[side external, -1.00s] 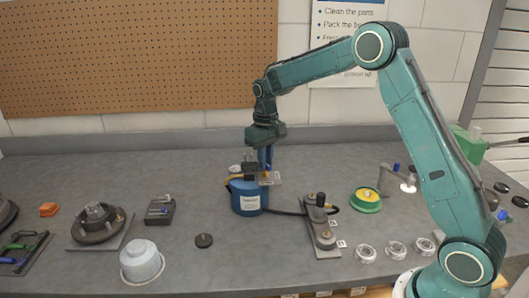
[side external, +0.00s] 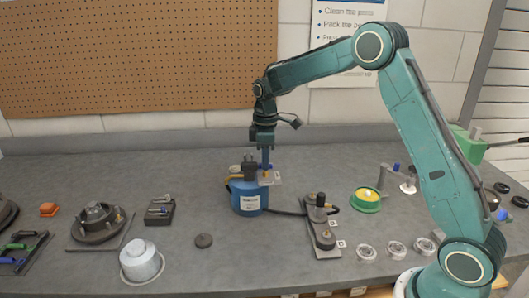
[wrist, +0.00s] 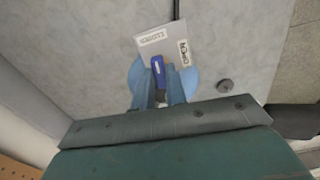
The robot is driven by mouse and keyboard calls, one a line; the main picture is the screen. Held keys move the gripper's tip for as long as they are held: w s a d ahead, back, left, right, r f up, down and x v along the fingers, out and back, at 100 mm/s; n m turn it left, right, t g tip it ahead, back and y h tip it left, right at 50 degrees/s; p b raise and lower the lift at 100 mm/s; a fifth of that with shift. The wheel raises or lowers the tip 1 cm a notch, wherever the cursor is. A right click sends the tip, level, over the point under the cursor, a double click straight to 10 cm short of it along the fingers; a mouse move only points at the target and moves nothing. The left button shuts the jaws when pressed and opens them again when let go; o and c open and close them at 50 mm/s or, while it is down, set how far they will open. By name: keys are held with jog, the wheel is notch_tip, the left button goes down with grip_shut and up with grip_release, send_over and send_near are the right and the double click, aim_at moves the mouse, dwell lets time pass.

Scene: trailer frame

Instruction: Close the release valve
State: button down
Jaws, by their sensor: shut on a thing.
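The release valve's blue handle (wrist: 157,67) shows in the wrist view, between the two blue fingers of my gripper (wrist: 160,86). My gripper is shut on this handle. The handle lies over a grey label plate (wrist: 182,40) with two white labels. It points roughly toward the label that appears to read CLOSED (wrist: 152,37); the other (wrist: 184,53) appears to read OPEN. The valve sits on top of a blue canister (side external: 246,200) with a white label. In the side view my gripper (side external: 266,166) reaches straight down to it, and the fingers hide the handle.
A black hose runs right from the canister to a grey fixture (side external: 321,228). A green-and-yellow round part (side external: 367,198) is right. The bench behind the canister is clear.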

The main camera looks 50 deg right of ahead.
jog(key=shift+r+n, duration=0.1)
jog(key=shift+n, duration=0.4)
jog(key=shift+w, duration=0.1)
jog(key=c, duration=1.4)
grip_release()
jog(key=shift+c, duration=0.2)
notch_tip(320, 180, up, 14)
